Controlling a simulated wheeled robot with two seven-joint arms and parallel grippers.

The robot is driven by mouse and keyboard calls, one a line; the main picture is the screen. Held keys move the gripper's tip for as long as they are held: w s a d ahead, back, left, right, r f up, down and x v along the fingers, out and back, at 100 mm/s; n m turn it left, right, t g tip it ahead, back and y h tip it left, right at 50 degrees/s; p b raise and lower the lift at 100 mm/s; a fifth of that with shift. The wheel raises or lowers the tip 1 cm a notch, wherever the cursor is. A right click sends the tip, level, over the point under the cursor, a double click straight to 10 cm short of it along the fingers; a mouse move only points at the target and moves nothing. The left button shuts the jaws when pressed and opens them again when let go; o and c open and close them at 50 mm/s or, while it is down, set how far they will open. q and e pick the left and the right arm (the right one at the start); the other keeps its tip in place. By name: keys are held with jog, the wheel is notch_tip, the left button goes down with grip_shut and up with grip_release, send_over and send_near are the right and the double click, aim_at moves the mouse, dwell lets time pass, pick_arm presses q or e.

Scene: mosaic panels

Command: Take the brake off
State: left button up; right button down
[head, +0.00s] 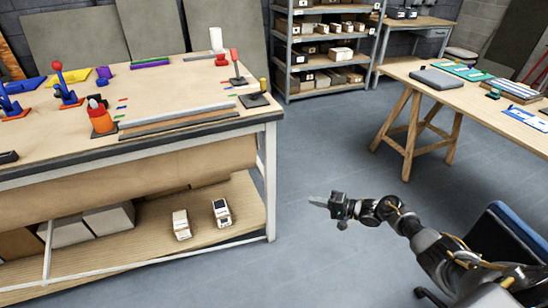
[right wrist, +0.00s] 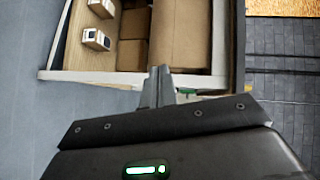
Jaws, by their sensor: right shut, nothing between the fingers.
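No part in view is clearly marked as a brake. A lever with a red grip (head: 234,57) stands upright on a dark base near the right end of the workbench. Another lever with a red knob (head: 58,67) stands on a blue and orange base at the left of the bench. My right gripper (head: 317,201) is over open floor, right of the bench and apart from both levers. Its fingers are together and empty, and they also show in the right wrist view (right wrist: 158,85). My left gripper is not in the head view.
The workbench (head: 200,126) fills the left, with two small white-and-dark objects (head: 181,225) on its lower shelf. A trestle table (head: 460,95) stands at the right and shelving (head: 287,70) at the back. A blue-backed chair (head: 512,228) is near my right arm. Grey floor between is clear.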

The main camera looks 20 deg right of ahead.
jog(key=d+r+m+g+y, duration=0.1)
jog(key=d+r+y, duration=0.1)
jog(key=r, duration=1.2)
jog(key=s+d+r+m+g+y, duration=0.1)
jog(key=r+y, duration=0.4)
jog(key=r, duration=1)
jog(key=shift+s+d+m+g, duration=0.3)
jog(key=shift+d+g, duration=0.2)
jog(key=shift+g, duration=0.3)
